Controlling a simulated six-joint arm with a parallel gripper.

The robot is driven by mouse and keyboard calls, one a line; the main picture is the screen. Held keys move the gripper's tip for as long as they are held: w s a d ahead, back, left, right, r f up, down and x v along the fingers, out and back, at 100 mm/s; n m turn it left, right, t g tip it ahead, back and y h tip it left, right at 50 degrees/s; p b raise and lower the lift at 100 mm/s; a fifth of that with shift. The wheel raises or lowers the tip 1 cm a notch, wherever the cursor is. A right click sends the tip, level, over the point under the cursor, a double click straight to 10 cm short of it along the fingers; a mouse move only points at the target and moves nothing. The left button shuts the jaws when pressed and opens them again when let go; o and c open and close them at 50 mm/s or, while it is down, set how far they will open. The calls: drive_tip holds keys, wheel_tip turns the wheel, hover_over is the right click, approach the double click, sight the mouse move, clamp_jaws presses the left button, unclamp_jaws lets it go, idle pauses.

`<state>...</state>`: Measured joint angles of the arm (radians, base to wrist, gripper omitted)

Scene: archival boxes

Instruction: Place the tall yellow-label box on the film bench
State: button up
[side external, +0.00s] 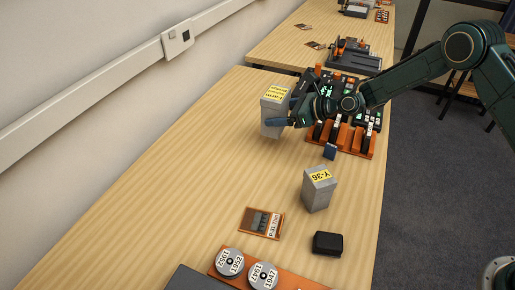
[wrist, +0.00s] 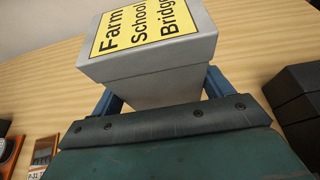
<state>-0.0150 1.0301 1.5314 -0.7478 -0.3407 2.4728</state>
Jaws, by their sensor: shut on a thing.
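A tall grey box with a yellow top label (side external: 275,108) stands upright toward the far left part of the near bench. In the wrist view the label on this box (wrist: 150,70) reads "Farm School Bridge". My gripper (side external: 285,110) is shut on it, with one blue finger on each side of the box. I cannot tell whether its base touches the wood. A second grey box (side external: 319,191), with a yellow label reading "Y-36", stands apart on the same bench (side external: 180,190), nearer the camera.
Nearer are a slide card (side external: 262,223), a black box (side external: 327,244) and film reels (side external: 230,261). Another bench (side external: 285,45) stands beyond. Bare wood lies left.

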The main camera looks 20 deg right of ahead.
drive_tip(key=shift+f, duration=2.05)
drive_tip(key=shift+f, duration=0.1)
drive_tip(key=o, duration=1.2)
drive_tip(key=shift+s+d+r, duration=0.15)
drive_tip(key=shift+d+r, duration=0.05)
drive_tip(key=v, duration=1.1)
drive_tip(key=shift+s, duration=0.2)
drive_tip(key=shift+d, duration=0.15)
